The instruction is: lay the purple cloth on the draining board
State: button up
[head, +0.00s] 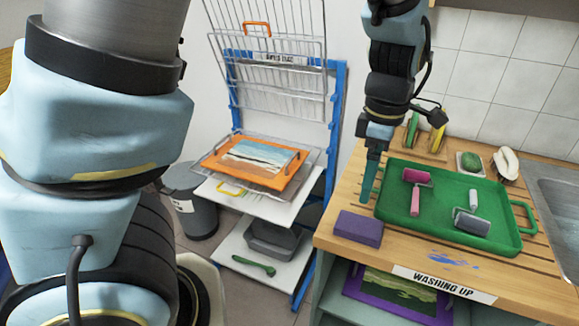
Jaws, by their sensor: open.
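A purple, flat, block-shaped thing (358,229), which looks like the folded cloth, lies on the wooden counter near its front left corner. The draining board (541,262) appears to be the grooved wooden part of the counter beside the sink, largely covered by a green tray (470,243). My gripper (369,194) points down at the tray's left end, just behind the purple cloth and apart from it. It is open, with nothing seen between its fingers. The tray's left handle is partly hidden by it.
Pink and grey rollers (416,185) lie in the tray. Brushes (437,138), a green sponge (470,162) and a pale object (506,163) stand behind it. The sink (557,190) is at right. A drying rack (335,150) stands left of the counter.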

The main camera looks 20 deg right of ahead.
jog(key=w+a+m, duration=0.5)
jog(key=w+a, duration=0.6)
jog(key=a, duration=0.6)
jog(key=a+m+t, duration=0.1)
jog(key=a+m, duration=0.5)
jog(key=a, duration=1.1)
jog(key=shift+w+r+t, duration=0.3)
jog(key=shift+w+r, duration=0.15)
